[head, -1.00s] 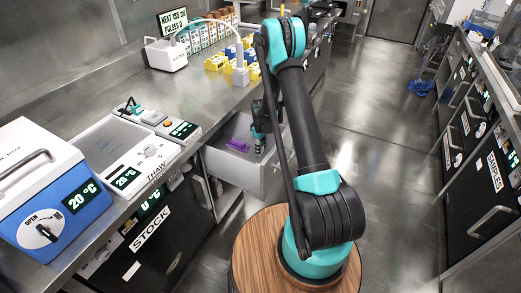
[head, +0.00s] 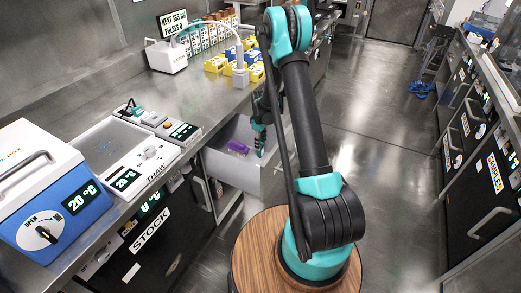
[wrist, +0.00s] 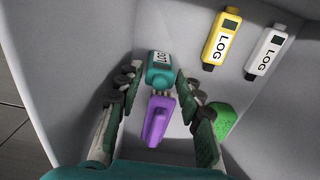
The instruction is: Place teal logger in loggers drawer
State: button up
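The teal logger (wrist: 160,68), with a white label, lies in the open grey drawer (wrist: 75,45) in the wrist view. My gripper (wrist: 158,84) is open, with one finger on each side of the logger and a visible gap to each. A purple item (wrist: 156,120) lies just below the teal logger in that view; whether they touch is unclear. In the head view my gripper (head: 259,141) reaches down into the open drawer (head: 234,174), to the right of the purple item (head: 238,147).
A yellow logger (wrist: 221,38) and a white logger (wrist: 269,52) lie to the right in the wrist view. A green item (wrist: 222,119) is partly hidden behind the right finger. Drawer walls stand close around. The counter (head: 205,95) is above the drawer.

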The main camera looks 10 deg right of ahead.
notch_tip(320, 180, up, 7)
jog(key=shift+f, duration=0.1)
jog(key=s+d+r+m+t, duration=0.25)
jog(key=s+r+m, duration=0.25)
jog(key=s+r, duration=0.9)
jog(key=s+d+m+t, duration=0.1)
jog(key=s+m, duration=0.4)
jog(key=s, duration=1.4)
jog(key=shift+s+d+f+m+t, duration=0.2)
jog(key=shift+s+d+m+t, duration=0.2)
jog(key=shift+d, duration=0.25)
jog(key=shift+w, duration=0.1)
